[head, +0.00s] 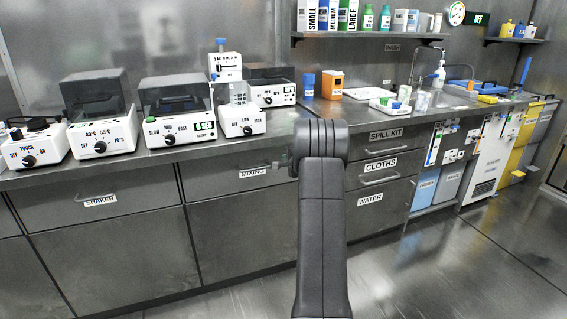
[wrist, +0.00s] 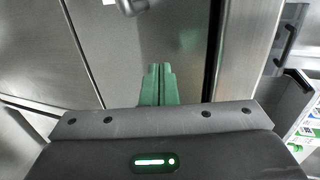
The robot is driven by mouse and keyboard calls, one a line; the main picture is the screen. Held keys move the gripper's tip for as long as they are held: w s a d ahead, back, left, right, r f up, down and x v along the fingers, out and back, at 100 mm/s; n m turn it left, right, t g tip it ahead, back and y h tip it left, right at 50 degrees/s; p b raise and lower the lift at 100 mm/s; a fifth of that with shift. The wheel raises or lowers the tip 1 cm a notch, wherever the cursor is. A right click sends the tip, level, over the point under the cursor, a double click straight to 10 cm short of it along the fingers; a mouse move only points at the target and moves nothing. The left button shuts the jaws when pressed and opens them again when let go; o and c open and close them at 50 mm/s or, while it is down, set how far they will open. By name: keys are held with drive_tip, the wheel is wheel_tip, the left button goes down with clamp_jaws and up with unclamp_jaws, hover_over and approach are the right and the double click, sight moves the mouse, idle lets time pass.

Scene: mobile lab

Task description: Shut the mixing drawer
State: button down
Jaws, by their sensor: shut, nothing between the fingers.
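The mixing drawer (head: 225,178) is a grey metal front labelled "MIXING", below the counter and left of my arm. It looks about level with the shaker drawer beside it; I cannot tell if a small gap is left. Its right end is hidden behind my arm. My gripper (wrist: 158,72) shows in the wrist view with its green fingers together and nothing between them. The fingers point at a smooth metal front, with part of a bar handle (wrist: 132,7) at the top edge.
The shaker drawer (head: 65,218) is on the left. The spill kit, cloths and water drawers (head: 385,165) are on the right. Several lab devices stand on the counter (head: 285,122) above. The floor (head: 450,275) at the right is clear.

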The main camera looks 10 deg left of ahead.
sight(281, 154)
drive_tip(key=v, duration=1)
drive_tip(key=shift+s+d+b, duration=0.2)
drive_tip(key=shift+b, duration=0.1)
drive_tip(key=p+x, duration=0.1)
drive_tip(key=x, duration=0.3)
drive_tip(key=p+x, duration=0.1)
drive_tip(key=x, duration=0.4)
drive_tip(key=p+x, duration=0.1)
drive_tip(key=x, duration=0.3)
drive_tip(key=shift+w+a+r, duration=0.3)
drive_tip(key=shift+w, duration=0.05)
